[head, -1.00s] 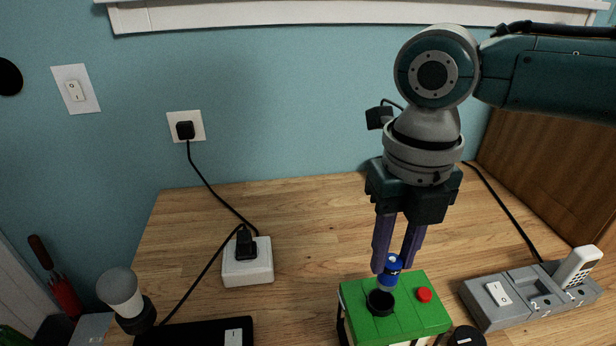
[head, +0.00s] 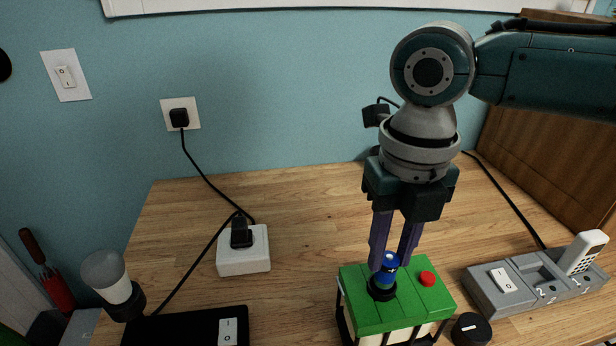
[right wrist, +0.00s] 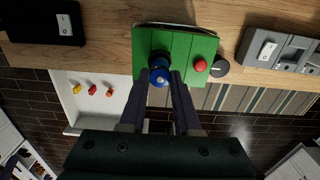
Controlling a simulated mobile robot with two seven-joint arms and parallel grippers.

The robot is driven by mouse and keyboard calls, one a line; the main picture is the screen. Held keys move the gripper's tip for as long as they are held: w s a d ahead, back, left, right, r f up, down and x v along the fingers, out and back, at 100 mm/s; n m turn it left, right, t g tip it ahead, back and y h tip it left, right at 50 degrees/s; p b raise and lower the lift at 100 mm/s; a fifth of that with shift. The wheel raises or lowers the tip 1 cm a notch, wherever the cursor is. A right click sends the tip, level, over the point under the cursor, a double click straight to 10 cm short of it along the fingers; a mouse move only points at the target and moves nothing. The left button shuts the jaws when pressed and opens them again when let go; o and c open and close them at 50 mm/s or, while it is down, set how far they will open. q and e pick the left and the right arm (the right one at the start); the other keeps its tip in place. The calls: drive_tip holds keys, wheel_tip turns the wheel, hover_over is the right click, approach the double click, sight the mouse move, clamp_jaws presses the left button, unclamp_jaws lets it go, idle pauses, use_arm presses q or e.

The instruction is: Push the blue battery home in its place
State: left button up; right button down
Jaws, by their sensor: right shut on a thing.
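The blue battery (head: 388,267) stands upright at the black round socket (head: 382,291) on top of the green box (head: 400,306). Its lower end is inside the socket ring, and its blue upper part sticks out above. The battery also shows in the right wrist view (right wrist: 159,77), between the fingertips. My right gripper (head: 393,262) points down and is shut on the battery, just above the box. A red button (head: 427,278) sits on the box to the right of the socket. How deep the battery sits is hidden by the ring. My left gripper is not in view.
A grey charging dock (head: 530,288) with a white handset stands at the right. A black knob (head: 471,329) is beside the box. A white power block (head: 243,252), a lamp (head: 112,285) and a black switch box (head: 190,328) are at the left. The table behind the box is clear.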

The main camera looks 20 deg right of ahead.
drive_tip(key=shift+f, duration=0.2)
idle(1.2)
drive_tip(key=shift+f, duration=0.4)
drive_tip(key=shift+f+b, duration=0.3)
drive_tip(key=shift+f, duration=0.85)
idle(3.6)
drive_tip(key=c, duration=0.5)
unclamp_jaws()
drive_tip(key=shift+c, duration=0.2)
drive_tip(key=c, duration=0.4)
drive_tip(key=shift+r, duration=0.1)
